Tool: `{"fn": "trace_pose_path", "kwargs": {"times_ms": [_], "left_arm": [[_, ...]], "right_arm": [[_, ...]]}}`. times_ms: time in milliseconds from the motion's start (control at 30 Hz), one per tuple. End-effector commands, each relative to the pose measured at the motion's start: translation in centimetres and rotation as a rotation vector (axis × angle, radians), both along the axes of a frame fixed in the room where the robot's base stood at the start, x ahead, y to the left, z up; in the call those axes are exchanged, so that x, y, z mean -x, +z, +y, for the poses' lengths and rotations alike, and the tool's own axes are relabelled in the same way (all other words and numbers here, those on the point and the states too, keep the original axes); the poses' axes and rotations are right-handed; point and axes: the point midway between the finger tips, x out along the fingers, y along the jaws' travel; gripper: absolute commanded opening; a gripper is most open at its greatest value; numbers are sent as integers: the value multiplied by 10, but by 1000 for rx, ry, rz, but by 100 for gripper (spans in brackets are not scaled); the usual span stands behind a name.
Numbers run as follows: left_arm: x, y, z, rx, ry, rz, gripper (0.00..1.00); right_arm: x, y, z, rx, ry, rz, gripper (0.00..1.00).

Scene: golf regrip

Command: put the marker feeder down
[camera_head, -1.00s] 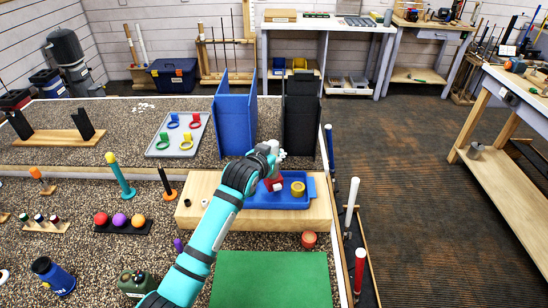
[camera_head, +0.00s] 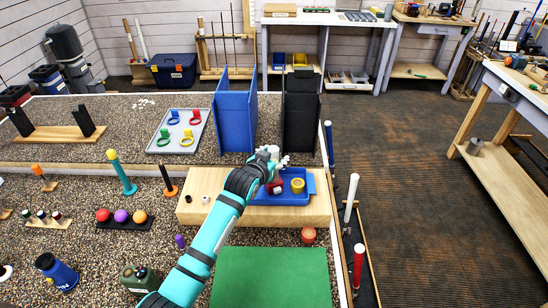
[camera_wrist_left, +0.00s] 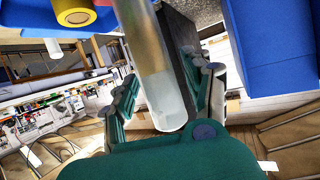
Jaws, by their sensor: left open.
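My left gripper (camera_head: 274,156) is over the back of the blue tray (camera_head: 312,186) on the wooden block. It also shows in the left wrist view (camera_wrist_left: 165,95), with its fingers apart. An upright translucent tube (camera_wrist_left: 158,70), tan above and frosted at its end, stands between or just beyond the fingers. It may be the marker feeder; I cannot tell whether the fingers touch it. In the head view its pale top (camera_head: 271,149) shows at the gripper, and my wrist hides the rest. My right gripper is not in view.
A yellow roll (camera_head: 298,185) and a red item (camera_head: 276,187) are in the tray. Tall blue (camera_head: 235,120) and black (camera_head: 300,125) stands rise close behind the gripper. A green mat (camera_head: 272,278) in front is clear.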

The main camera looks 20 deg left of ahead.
Motion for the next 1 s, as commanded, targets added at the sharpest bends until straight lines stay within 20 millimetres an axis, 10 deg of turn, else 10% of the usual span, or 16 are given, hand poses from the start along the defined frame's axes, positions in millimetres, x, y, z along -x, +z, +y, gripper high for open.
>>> {"fn": "trace_pose_path", "kwargs": {"times_ms": [1000], "left_arm": [[110,48,9,0,0,0,51]], "right_arm": [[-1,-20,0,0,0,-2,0]]}}
